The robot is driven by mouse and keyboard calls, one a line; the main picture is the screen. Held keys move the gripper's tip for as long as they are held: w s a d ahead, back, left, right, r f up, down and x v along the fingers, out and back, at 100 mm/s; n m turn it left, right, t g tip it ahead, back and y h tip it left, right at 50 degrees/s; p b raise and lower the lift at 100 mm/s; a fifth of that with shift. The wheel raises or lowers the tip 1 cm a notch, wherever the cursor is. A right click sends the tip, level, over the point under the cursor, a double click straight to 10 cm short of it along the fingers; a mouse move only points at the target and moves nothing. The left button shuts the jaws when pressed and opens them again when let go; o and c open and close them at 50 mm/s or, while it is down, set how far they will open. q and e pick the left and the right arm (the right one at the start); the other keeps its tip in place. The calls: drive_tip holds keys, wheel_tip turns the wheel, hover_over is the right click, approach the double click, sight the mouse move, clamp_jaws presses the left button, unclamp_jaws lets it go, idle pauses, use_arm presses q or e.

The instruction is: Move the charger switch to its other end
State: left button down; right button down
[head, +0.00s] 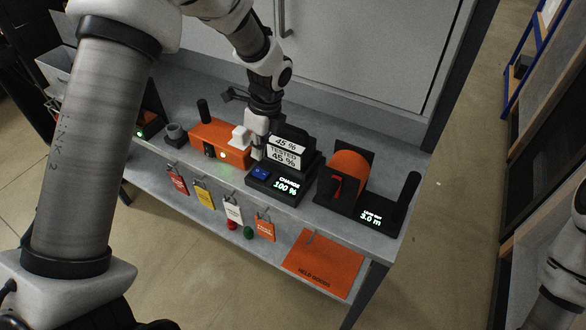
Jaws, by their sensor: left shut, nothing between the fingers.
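The charger (278,187) is a black unit in the middle of the bench, with a lit display reading "CHARGE 100 %". Its switch (262,172) is a small blue rocker at the left of the charger's front. Which end of the rocker is pressed is too small to tell. A dark block labelled "TESTED 45 %" (284,155) stands in the charger. My left gripper (258,155) is shut and empty, pointing down just above and behind the switch. I cannot tell whether its tips touch the switch. My right gripper is not in view.
An orange device (219,146) with a green light stands close left of the charger. A black unit with an orange drum (349,171) stands right. Coloured tags (203,194) hang along the bench's front edge.

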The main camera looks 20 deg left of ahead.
use_arm(q)
wheel_tip(320, 180, up, 6)
drive_tip(key=t, duration=0.1)
hover_over(258, 170)
drive_tip(key=d, duration=0.3)
drive_tip(key=shift+a+f+t, duration=0.2)
drive_tip(key=shift+a+t, duration=0.1)
drive_tip(key=shift+a, duration=0.05)
drive_tip(key=f+p, duration=0.1)
drive_tip(key=f, duration=0.3)
drive_tip(key=a+f+p, duration=0.1)
drive_tip(key=f, duration=0.4)
drive_tip(key=a+f+p, duration=0.1)
drive_tip(key=f, duration=0.4)
drive_tip(key=shift+w, duration=0.1)
